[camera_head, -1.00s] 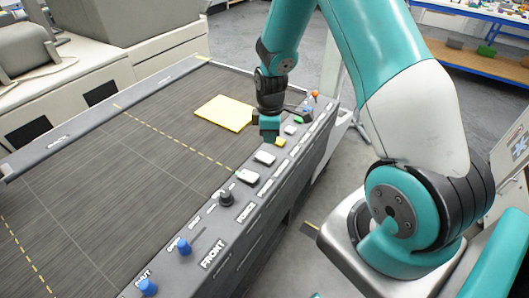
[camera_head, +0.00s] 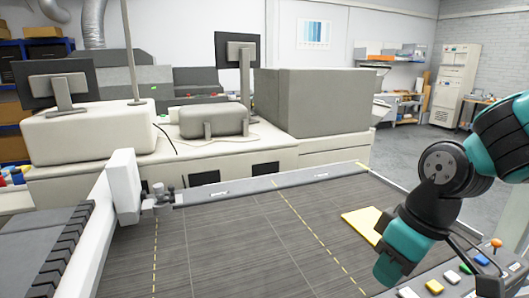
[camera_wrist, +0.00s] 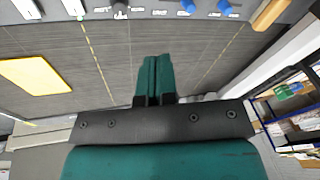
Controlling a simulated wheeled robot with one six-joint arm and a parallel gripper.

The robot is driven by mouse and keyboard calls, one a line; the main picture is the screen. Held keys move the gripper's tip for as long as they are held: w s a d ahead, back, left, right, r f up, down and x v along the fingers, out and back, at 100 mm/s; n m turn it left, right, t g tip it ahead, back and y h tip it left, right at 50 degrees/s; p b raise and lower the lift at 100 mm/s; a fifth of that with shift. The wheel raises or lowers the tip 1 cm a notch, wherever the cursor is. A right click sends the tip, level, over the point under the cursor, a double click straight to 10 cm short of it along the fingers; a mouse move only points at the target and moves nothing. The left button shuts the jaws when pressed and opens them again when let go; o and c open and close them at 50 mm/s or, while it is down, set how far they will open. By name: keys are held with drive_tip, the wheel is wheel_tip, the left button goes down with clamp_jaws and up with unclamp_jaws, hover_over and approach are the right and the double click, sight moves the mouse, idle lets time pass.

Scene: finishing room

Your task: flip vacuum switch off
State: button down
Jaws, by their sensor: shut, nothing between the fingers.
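The grey control panel (camera_head: 470,285) runs along the table's near right edge in the head view. It carries white switches (camera_head: 452,277), a yellow one (camera_head: 435,286), a green one (camera_head: 466,268), a blue one (camera_head: 481,259) and an orange knob (camera_head: 496,243). Their labels are too small to read, so I cannot tell which is the vacuum switch. My gripper (camera_head: 386,270) is shut and empty, over the table beside the panel. In the wrist view its closed teal fingers (camera_wrist: 157,75) are apart from the panel's white switches (camera_wrist: 72,7) and blue knobs (camera_wrist: 187,6) at the top.
A yellow sheet (camera_head: 362,222) lies on the dark table (camera_head: 230,250) by my arm. A white gantry (camera_head: 123,185) stands at the left. Monitors (camera_head: 238,50) and grey housings stand behind. Open floor (camera_head: 415,150) shows at the back right.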

drive_tip(key=s+a+r, duration=0.1)
drive_tip(key=s+a, duration=0.1)
drive_tip(key=s, duration=0.3)
drive_tip(key=s+a+r+y+b, duration=0.1)
drive_tip(key=s+a, duration=0.1)
drive_tip(key=s, duration=0.3)
drive_tip(key=shift+s+r+m+g, duration=0.3)
drive_tip(key=shift+s, duration=0.1)
drive_tip(key=shift+w, duration=0.1)
